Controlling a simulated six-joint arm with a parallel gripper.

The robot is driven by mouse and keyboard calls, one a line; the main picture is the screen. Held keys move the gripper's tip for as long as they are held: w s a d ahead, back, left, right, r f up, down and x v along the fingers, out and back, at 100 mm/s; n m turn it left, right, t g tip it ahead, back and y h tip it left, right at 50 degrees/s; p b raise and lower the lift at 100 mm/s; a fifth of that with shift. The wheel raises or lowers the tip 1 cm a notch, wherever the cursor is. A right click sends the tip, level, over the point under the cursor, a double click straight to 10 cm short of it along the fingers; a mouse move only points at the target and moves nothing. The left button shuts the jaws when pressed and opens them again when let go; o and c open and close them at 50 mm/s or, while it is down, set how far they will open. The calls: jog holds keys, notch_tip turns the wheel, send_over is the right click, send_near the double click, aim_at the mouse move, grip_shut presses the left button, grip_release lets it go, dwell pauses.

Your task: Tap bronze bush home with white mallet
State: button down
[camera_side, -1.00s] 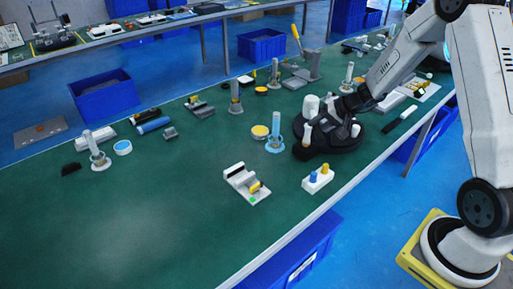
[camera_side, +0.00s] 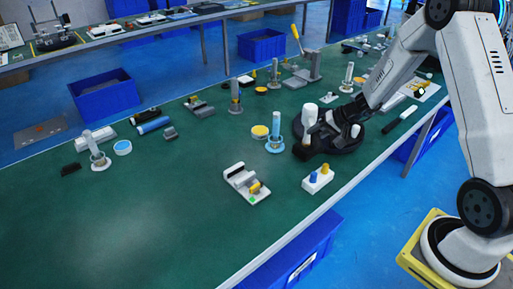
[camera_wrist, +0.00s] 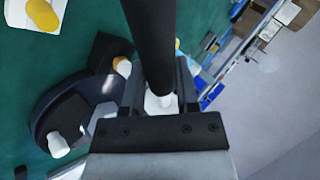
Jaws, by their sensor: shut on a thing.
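My gripper (camera_side: 338,119) is over the black round tray in the side view, its dark jaws hard to separate from the tray. In the wrist view the jaws (camera_wrist: 158,88) are shut on a thick black bar, which looks like the handle of the white mallet. A white end (camera_wrist: 160,103) shows between the jaws. A white cylinder (camera_side: 310,114), perhaps the mallet's head, stands out left of the gripper in the side view. A small gold piece, likely the bronze bush (camera_side: 254,188), is on a white fixture (camera_side: 238,174) left of the tray, apart from my gripper.
The black round tray (camera_side: 349,145) holds several small white pieces. A white block (camera_side: 313,187) with blue and yellow pegs stands near the bench's front edge. A blue stand (camera_side: 275,146) rises left of the tray. The green bench is clear at lower left.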

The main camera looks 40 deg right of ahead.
jog(key=shift+f, duration=0.65)
jog(key=shift+r, duration=2.15)
jog(key=shift+r, duration=0.1)
jog(key=shift+d+r, duration=0.15)
jog(key=shift+r, duration=0.1)
jog(key=shift+f, duration=0.1)
jog(key=shift+f, duration=0.35)
jog(key=shift+r, duration=0.3)
dwell(0.4)
